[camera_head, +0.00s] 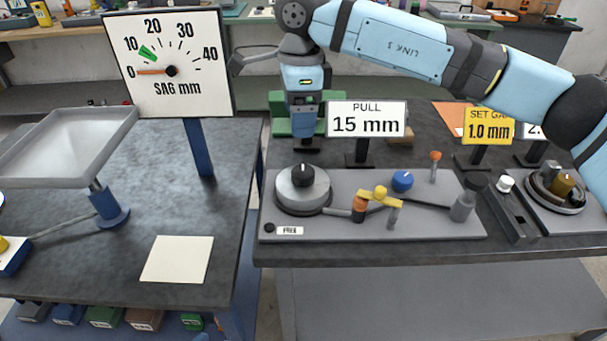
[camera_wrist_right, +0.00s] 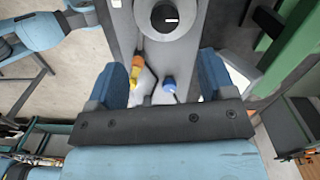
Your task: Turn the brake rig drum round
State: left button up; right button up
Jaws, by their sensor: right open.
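The brake rig drum (camera_head: 291,195) is a grey disc with a black hub knob (camera_head: 303,173) on top, at the left end of the grey brake rig plate (camera_head: 335,227). The drum also shows at the top of the right wrist view (camera_wrist_right: 146,22), with a white mark on its knob. My right gripper (camera_head: 307,143) points down above and slightly behind the drum in the head view. In the wrist view its two blue fingers (camera_wrist_right: 162,75) are apart with nothing held between them, and the drum lies beyond the fingertips. My left gripper is out of view.
The plate also carries a blue knob (camera_head: 402,180), a yellow lever piece (camera_head: 379,196) and an orange-topped post (camera_head: 435,158). A "PULL 15 mm" sign (camera_head: 366,119) stands just behind. A sag gauge (camera_head: 171,95) and tray (camera_head: 65,145) stand on the left table.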

aim_at(303, 171)
jog(key=f, duration=1.3)
jog(key=shift+w+d+f+b, duration=0.2)
jog(key=shift+d+b, duration=0.1)
jog(key=shift+b, duration=0.1)
jog(key=c, duration=0.9)
